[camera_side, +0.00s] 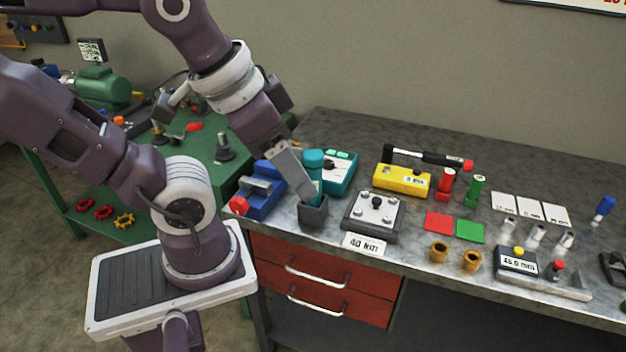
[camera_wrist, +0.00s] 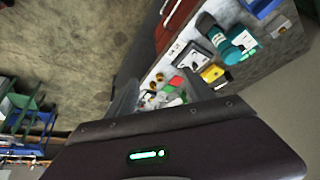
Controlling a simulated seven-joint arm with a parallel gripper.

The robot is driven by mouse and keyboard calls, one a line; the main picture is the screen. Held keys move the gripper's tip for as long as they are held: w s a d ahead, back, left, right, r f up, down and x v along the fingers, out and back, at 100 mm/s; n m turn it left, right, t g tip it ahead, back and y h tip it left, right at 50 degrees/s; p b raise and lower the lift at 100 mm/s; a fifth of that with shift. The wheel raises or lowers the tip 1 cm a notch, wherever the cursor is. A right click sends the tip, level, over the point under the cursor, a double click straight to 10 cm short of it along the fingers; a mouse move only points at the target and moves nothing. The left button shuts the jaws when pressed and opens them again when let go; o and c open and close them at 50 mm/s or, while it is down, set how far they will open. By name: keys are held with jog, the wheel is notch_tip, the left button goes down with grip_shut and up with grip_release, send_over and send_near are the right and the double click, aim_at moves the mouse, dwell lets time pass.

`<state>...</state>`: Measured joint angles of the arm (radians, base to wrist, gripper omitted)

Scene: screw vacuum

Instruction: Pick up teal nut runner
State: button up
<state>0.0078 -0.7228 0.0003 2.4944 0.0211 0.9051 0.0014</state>
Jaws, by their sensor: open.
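A blue vise (camera_side: 262,190) stands close on the left, and a teal box (camera_side: 341,172) stands just behind the runner. A grey plate with knobs (camera_side: 373,215) is to the right. A yellow block (camera_side: 402,180) and red and green bottles stand farther right.

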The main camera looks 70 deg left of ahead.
jog(key=w+a+f+m+g+y, duration=0.2)
jog(key=w+a+f+m+y, duration=0.3)
jog(key=a+f+m+y, duration=0.2)
jog(key=w+a+f+m+g+y, duration=0.3)
jog(key=w+a+f+m+y, duration=0.3)
jog(key=a+f+m, duration=0.4)
jog(key=a+f+y, duration=0.1)
jog(key=a+f, duration=0.2)
jog(key=a, duration=0.1)
jog(key=shift+w+a+m, duration=0.2)
jog(key=shift+a+m, duration=0.2)
jog(key=shift+f, duration=0.1)
grip_shut()
